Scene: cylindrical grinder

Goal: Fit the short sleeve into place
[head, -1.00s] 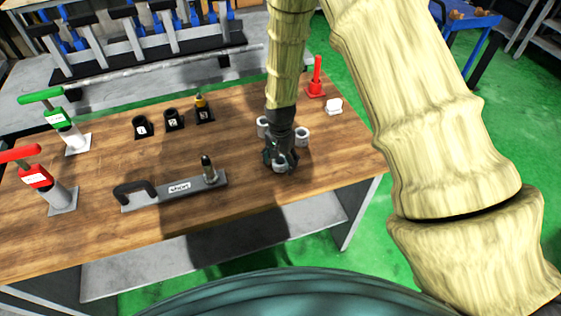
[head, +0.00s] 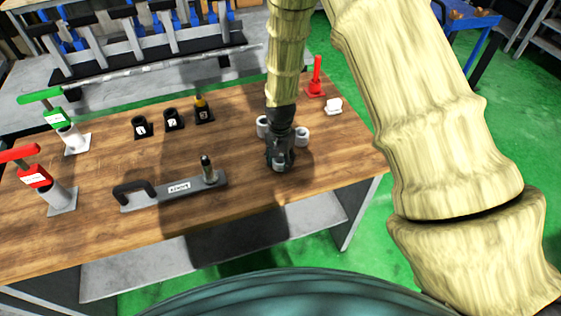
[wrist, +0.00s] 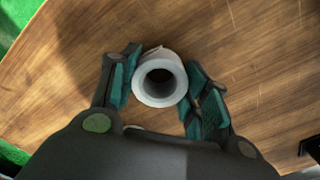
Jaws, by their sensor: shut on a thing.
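My gripper (head: 279,160) points down at the right part of the wooden table and is shut on a light grey sleeve (wrist: 160,78). In the wrist view the sleeve is between the teal finger pads, its round bore facing the camera. It also shows low between the fingers in the head view (head: 281,165). Two more grey sleeves stand close behind, one to the left (head: 263,127) and one to the right (head: 302,137). I cannot tell which sleeve is the short one. A dark fixture plate (head: 175,193) carries an upright metal pin (head: 207,167), left of my gripper.
The fixture has a black handle (head: 132,190). Numbered black holders (head: 173,120) stand behind it. A green-handled stand (head: 70,137) and a red-handled stand (head: 58,192) are at left. A red post (head: 316,80) and a white block (head: 334,106) are at back right.

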